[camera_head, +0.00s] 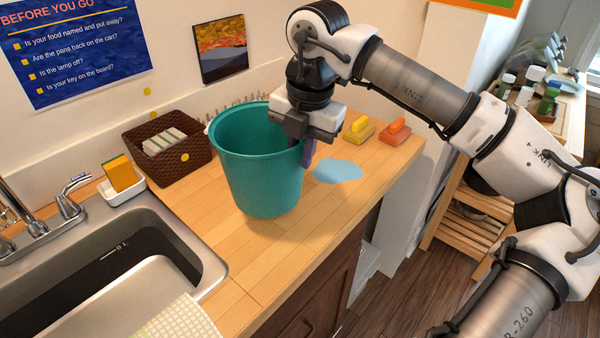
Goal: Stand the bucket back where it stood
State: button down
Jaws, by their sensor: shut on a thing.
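A teal bucket (258,170) is upright over the wooden counter, between the sink and a flat light-blue oval patch (338,171). My gripper (306,148) points down at the bucket's right rim and is shut on it. One finger shows outside the wall; the other is hidden inside. I cannot tell whether the bucket's base touches the counter or hangs just above it. The blue patch lies bare on the counter to the right of the bucket.
A brown basket (182,166) with folded cloths stands left behind the bucket. Yellow (358,131) and orange (394,132) brushes lie at the back right. The sink (130,252) is at left, with a sponge holder (122,188) behind it. Counter in front of the bucket is clear.

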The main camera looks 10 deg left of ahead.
aim_at(301, 180)
notch_tip(301, 180, down, 6)
jog(key=shift+r+p, duration=0.1)
jog(key=shift+p, duration=0.45)
jog(key=shift+f+b, duration=0.3)
jog(key=shift+f, duration=0.05)
jog(key=c, duration=1.4)
grip_release()
jog(key=shift+r, duration=0.1)
jog(key=shift+r+p, duration=0.25)
jog(key=shift+p, duration=0.1)
notch_tip(301, 180, up, 12)
jog(key=d+b, duration=0.1)
jog(key=b, duration=0.2)
jog(key=shift+s+d+f, duration=0.15)
jog(key=shift+s+d, duration=0.05)
jog(key=shift+s, duration=0.15)
